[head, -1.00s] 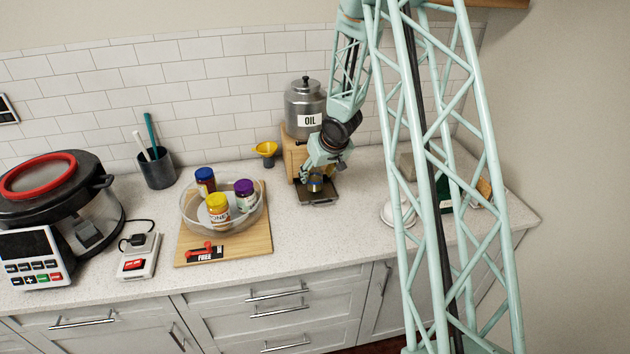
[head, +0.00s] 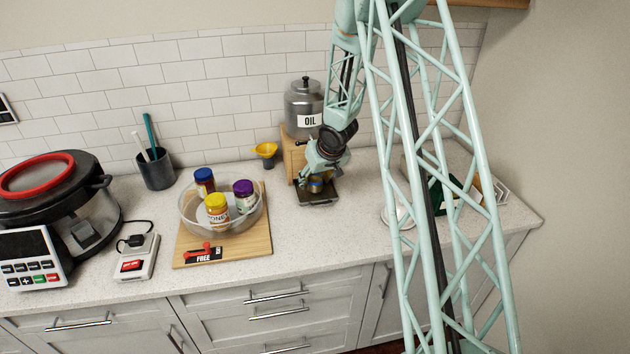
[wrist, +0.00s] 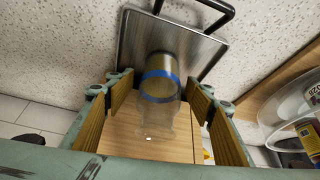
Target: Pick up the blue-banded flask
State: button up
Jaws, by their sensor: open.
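The blue-banded flask (wrist: 160,88) is clear glass with a bright blue band and amber contents. In the head view the flask (head: 315,184) is small and partly covered by my gripper (head: 320,172). In the wrist view my gripper (wrist: 160,100) is open, with one wood-coloured finger pad on each side of the flask. Gaps show between the flask and both pads, so I see no grip on it.
A silver oil canister (head: 303,105) stands on a wooden stand (head: 291,153) behind the tray. A yellow funnel (head: 265,149) is to its left. A glass bowl (head: 188,215) of jars sits on a wooden board (head: 235,250) further left. Counter in front is clear.

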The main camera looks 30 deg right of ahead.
jog(key=shift+c, duration=0.7)
jog(key=c, duration=0.9)
jog(key=shift+r, duration=0.1)
jog(key=shift+c, duration=0.2)
jog(key=shift+r+p, duration=1.2)
jog(key=shift+r, duration=0.55)
jog(key=s+d, duration=0.3)
jog(key=d, duration=0.1)
jog(key=s+d+p, duration=0.1)
jog(key=s+d, duration=0.3)
jog(key=d, duration=0.1)
jog(key=s+d, duration=0.4)
jog(key=d, duration=0.1)
jog(key=shift+f+p, duration=0.1)
jog(key=shift+p, duration=0.25)
